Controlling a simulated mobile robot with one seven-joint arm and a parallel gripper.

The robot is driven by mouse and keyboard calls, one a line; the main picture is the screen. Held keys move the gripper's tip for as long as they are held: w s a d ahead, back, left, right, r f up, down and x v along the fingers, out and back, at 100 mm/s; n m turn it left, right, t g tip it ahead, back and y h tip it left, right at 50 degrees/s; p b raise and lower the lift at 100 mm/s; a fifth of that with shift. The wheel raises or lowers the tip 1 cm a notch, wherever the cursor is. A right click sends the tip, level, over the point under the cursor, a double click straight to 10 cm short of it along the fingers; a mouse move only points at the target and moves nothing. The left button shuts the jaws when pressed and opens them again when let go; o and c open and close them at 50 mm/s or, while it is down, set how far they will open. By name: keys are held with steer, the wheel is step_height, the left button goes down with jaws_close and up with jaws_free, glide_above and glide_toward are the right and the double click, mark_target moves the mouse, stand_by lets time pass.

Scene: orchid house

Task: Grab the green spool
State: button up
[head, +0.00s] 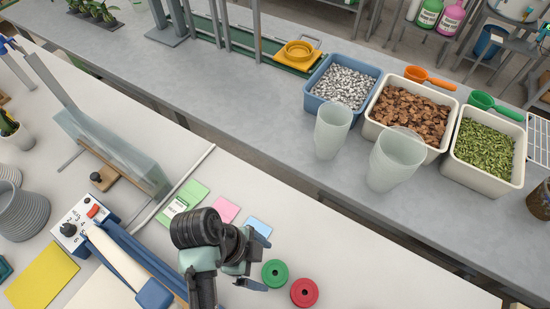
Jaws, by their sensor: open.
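The green spool (274,273) is a flat ring with a dark centre hole on the pale near bench. My gripper (264,263) is just left of it in the head view, open, with one finger above and one below the spool's left side in the picture. I cannot tell how high the fingers are over the bench or whether they touch the spool. Nothing shows between them.
A red spool (304,292) lies close by at the lower right. Pink (226,210) and blue (258,227) cards lie behind my gripper. A blue-framed device (130,262) stands left. The bench to the right is clear.

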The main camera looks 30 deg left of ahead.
mark_target(274, 273)
steer(key=shift+s+p+x, duration=0.1)
steer(key=shift+p+x, duration=0.2)
steer(key=shift+x, duration=1.25)
steer(key=shift+s+p+x, duration=0.15)
steer(key=shift+p+x, duration=0.1)
steer(key=shift+x, duration=1.35)
steer(key=shift+c, duration=0.2)
steer(key=shift+a, duration=0.1)
steer(key=c, duration=1.2)
